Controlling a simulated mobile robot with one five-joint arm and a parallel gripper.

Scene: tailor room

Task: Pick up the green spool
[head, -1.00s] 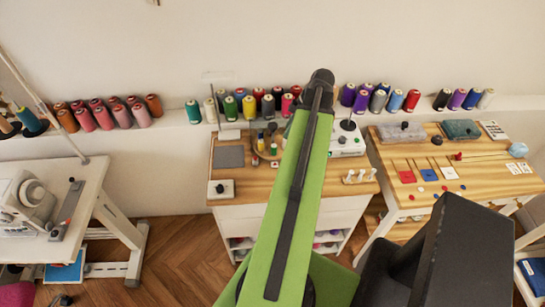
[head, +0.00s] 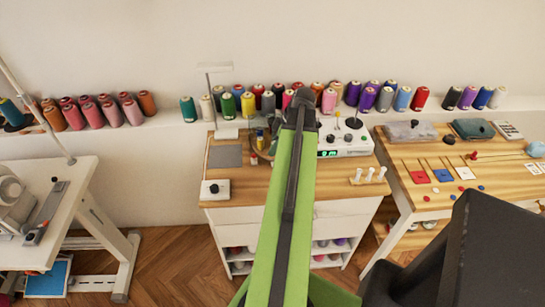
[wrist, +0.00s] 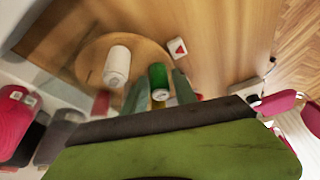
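In the wrist view, a small green spool (wrist: 159,77) stands on a round wooden stand (wrist: 90,62). My gripper (wrist: 157,86) shows as two grey-green fingers, apart, one on each side of the spool's lower part. I cannot tell whether they touch it. My dark and green arm link covers the lower part of this view.
A white spool (wrist: 117,66) stands left of the green one on the stand.

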